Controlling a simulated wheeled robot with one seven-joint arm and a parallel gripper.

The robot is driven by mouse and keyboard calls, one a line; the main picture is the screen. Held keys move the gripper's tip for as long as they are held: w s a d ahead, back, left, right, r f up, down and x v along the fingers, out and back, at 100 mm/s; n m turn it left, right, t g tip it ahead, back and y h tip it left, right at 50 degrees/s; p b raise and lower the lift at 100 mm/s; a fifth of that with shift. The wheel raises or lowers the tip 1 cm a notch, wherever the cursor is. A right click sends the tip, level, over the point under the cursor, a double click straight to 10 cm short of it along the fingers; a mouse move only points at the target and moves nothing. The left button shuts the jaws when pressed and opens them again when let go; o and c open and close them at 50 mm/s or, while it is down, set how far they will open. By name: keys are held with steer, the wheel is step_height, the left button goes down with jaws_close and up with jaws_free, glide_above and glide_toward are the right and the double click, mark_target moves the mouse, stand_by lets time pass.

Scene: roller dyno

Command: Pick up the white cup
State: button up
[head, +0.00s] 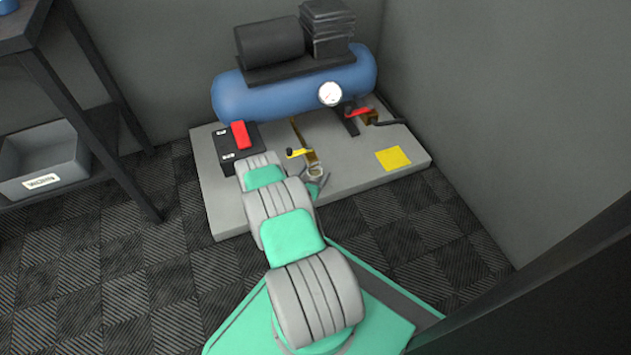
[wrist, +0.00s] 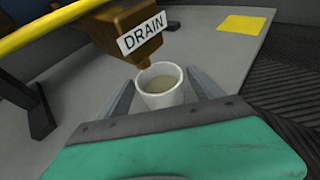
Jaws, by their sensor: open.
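The white cup (wrist: 160,86) stands upright on the grey platform and holds some murky liquid. In the wrist view it sits between the two fingers of my open gripper (wrist: 158,92), with a finger on each side; I cannot tell whether either finger touches it. My gripper (head: 316,181) is partly hidden there by my own arm.
The brass drain fitting (wrist: 138,32) with a "DRAIN" label and yellow lever (wrist: 50,27) hangs close above the cup. The blue compressor tank (head: 285,92) stands behind. The platform (head: 365,185) is clear near the yellow square (head: 393,159).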

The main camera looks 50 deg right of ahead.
mark_target(317, 171)
steer(key=x, duration=0.3)
steer(key=shift+f+b, duration=0.15)
steer(key=shift+b, duration=0.2)
steer(key=shift+c, duration=0.3)
steer(key=c, duration=1.4)
